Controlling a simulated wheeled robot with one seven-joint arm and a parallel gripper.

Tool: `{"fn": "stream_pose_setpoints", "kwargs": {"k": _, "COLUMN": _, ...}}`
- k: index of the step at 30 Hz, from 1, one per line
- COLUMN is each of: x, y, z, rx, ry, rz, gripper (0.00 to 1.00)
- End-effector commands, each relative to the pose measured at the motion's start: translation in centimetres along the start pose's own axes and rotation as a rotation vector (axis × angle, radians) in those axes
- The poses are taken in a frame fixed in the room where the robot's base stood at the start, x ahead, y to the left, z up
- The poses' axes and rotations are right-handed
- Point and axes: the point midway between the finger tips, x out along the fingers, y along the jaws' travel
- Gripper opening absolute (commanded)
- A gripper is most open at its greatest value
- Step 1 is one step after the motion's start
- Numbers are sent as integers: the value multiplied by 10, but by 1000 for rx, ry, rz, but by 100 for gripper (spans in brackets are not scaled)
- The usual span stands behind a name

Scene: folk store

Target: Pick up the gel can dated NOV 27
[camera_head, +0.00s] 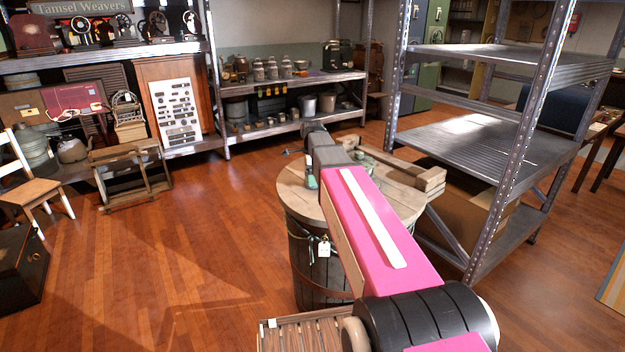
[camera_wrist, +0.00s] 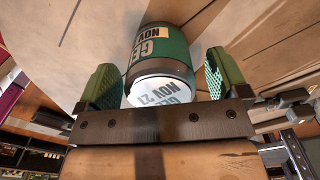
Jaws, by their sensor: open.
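In the wrist view a green gel can (camera_wrist: 163,55) with a dark rim and a white lid end stands between the fingers of my gripper (camera_wrist: 161,66). The lettering on its lid reads GEL and NOV with a number starting with 2; I cannot read the last digit surely. My gripper is open, with one green ridged finger pad on each side of the can. Contact with the can is not clear. In the head view my pink arm reaches over the round wooden barrel top (camera_head: 298,196) and hides most of the can area.
A wooden crate-like frame (camera_head: 430,180) lies at the barrel top's right edge. A metal shelf rack (camera_head: 520,150) stands close on the right. A slatted wooden piece (camera_head: 300,335) is in front of the barrel. The floor to the left (camera_head: 190,240) is clear.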

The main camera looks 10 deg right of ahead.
Motion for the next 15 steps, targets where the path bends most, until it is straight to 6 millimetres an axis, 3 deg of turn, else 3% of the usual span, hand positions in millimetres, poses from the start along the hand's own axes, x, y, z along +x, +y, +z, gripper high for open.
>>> {"fn": "stream_pose_setpoints", "kwargs": {"k": 4, "x": 17, "y": 0, "z": 0, "rx": 0, "ry": 0, "rz": 0, "gripper": 93}}
{"fn": "stream_pose_setpoints", "kwargs": {"k": 11, "x": 20, "y": 0, "z": 0, "rx": 0, "ry": 0, "rz": -1, "gripper": 93}}
{"fn": "stream_pose_setpoints", "kwargs": {"k": 12, "x": 20, "y": 0, "z": 0, "rx": 0, "ry": 0, "rz": -1, "gripper": 89}}
{"fn": "stream_pose_setpoints", "kwargs": {"k": 15, "x": 19, "y": 0, "z": 0, "rx": 0, "ry": 0, "rz": -1, "gripper": 57}}
